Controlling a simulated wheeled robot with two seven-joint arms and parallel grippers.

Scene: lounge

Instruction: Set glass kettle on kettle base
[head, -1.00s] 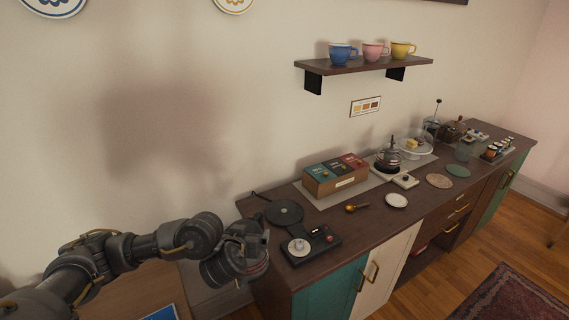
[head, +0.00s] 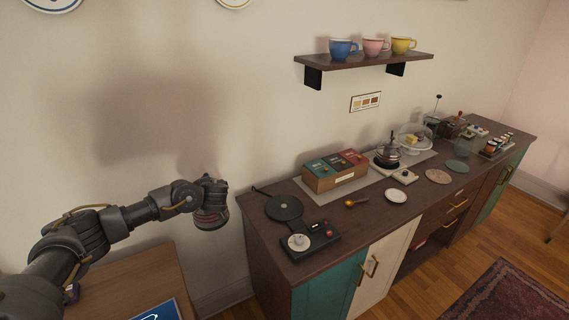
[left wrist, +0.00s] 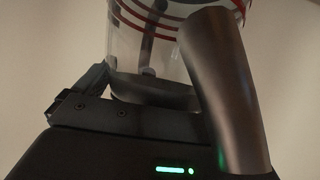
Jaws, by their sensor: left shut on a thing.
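The glass kettle (head: 211,219), clear with red stripes, hangs in the air left of the counter's near left end. My left gripper (head: 207,187) is shut on it, and the arm partly hides it. In the left wrist view the kettle's clear body (left wrist: 150,45) and dark grey handle (left wrist: 235,95) show close up, beside a gripper finger (left wrist: 135,117). A flat round black plate (head: 284,207) with a cord, which looks like the kettle base, lies on the counter right of the kettle, clear and apart from it. My right gripper is not in view.
A black panel (head: 322,243) with a small pale round piece is in front of the plate. A box with coloured lids (head: 335,170), a spoon (head: 353,203), a white disc (head: 396,195) and a dark pot (head: 387,155) are farther right. A cup shelf (head: 365,60) is above.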

